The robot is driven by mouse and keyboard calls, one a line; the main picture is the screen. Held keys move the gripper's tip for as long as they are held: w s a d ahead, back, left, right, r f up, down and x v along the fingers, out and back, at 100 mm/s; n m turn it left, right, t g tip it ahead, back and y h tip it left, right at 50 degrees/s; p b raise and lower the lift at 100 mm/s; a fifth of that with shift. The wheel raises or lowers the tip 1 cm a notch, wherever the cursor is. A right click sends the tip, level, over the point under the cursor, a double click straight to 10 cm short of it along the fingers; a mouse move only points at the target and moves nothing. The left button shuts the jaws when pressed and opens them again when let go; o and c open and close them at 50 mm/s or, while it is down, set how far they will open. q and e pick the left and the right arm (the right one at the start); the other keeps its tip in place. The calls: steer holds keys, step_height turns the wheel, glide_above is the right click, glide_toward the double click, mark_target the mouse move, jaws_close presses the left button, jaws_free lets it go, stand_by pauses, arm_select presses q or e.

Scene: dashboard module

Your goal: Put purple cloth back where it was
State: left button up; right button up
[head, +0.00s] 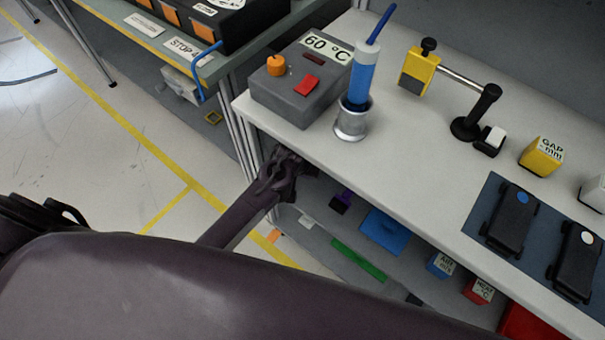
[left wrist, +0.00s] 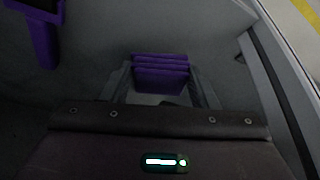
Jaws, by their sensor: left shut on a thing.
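The purple cloth (left wrist: 160,78) is folded in layers and sits between the two fingers of my left gripper (left wrist: 163,92) in the left wrist view. My left gripper is shut on it. In the head view my left gripper (head: 288,168) reaches in at the left end of the bench, just below the worktop edge, at the open shelf space. The cloth cannot be made out in the head view. My right gripper is not in view.
A purple-handled tool (head: 341,201) is close by on the lower shelf; a purple thing (left wrist: 45,35) shows in the wrist view. A blue item (head: 385,230) and green strip (head: 358,260) lie beyond. The worktop edge (head: 400,193) overhangs; a grey heater box (head: 300,82) stands above.

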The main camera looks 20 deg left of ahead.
arm_select(q)
step_height(320, 180, down, 3)
steer(key=shift+w+r, duration=0.1)
steer(key=shift+f, duration=0.3)
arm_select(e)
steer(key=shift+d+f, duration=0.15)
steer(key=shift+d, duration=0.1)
arm_select(q)
steer(key=shift+f, duration=0.15)
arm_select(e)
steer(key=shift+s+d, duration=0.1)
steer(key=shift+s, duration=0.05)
arm_select(q)
steer(key=o, duration=0.9)
steer(key=v, duration=0.4)
steer(key=shift+r+p, duration=0.35)
steer(key=s, duration=1.2)
steer(key=shift+s+d+r, duration=0.2)
steer(key=shift+s+d, duration=0.05)
steer(key=shift+d, duration=0.05)
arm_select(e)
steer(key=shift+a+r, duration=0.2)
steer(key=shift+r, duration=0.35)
